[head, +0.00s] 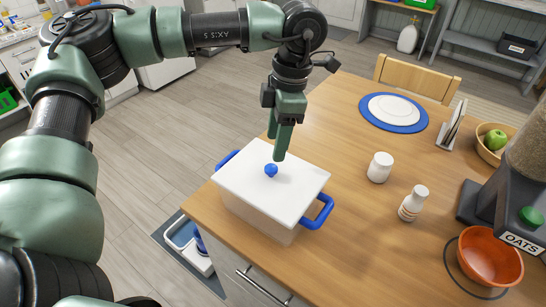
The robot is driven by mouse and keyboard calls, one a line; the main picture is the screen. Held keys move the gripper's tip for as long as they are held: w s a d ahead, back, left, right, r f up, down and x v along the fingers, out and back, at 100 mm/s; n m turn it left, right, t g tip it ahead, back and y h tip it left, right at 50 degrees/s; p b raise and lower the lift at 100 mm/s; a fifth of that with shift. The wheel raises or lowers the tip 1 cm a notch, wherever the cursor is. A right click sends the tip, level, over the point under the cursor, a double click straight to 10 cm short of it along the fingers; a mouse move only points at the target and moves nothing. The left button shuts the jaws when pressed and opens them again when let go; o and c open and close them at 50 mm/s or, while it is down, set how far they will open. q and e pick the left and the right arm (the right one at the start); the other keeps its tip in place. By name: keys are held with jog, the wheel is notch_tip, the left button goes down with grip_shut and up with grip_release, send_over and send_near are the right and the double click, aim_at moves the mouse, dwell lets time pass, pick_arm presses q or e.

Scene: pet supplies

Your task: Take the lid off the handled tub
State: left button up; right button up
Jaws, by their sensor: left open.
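The handled tub (258,216) is a pale box with blue side handles, standing near the left corner of the wooden table. Its white lid (296,186) lies flat on top, with a round blue knob (271,170) near the middle. My left gripper (276,151) points down just above and behind the knob, apart from it as far as I can tell. It is open, though the fingers overlap in this view and the gap is hard to see. Nothing shows between the fingers. My right gripper is not in view.
On the wooden table (345,240), a white jar (380,167) and a white bottle (413,203) stand right of the tub. An orange bowl (490,258) sits under the oats dispenser (508,203). A blue-rimmed plate (393,111) lies behind. Table in front of the jar is clear.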

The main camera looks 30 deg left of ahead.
aim_at(272, 167)
pick_arm(q)
jog(key=shift+a+f, duration=0.1)
jog(key=shift+f, duration=0.35)
jog(key=shift+s+f+p, duration=0.4)
jog(key=shift+f+p, duration=0.2)
jog(key=shift+s+f+p, duration=0.35)
jog(key=shift+f+p, duration=0.2)
jog(key=shift+f, duration=0.05)
notch_tip(272, 167, down, 3)
jog(key=shift+r+p, duration=0.1)
jog(key=shift+p, duration=0.4)
jog(key=shift+w+a+f, duration=0.1)
jog(key=shift+a+f, duration=0.05)
jog(key=shift+f, duration=0.45)
jog(key=c, duration=1)
grip_shut()
jog(key=shift+r, duration=0.1)
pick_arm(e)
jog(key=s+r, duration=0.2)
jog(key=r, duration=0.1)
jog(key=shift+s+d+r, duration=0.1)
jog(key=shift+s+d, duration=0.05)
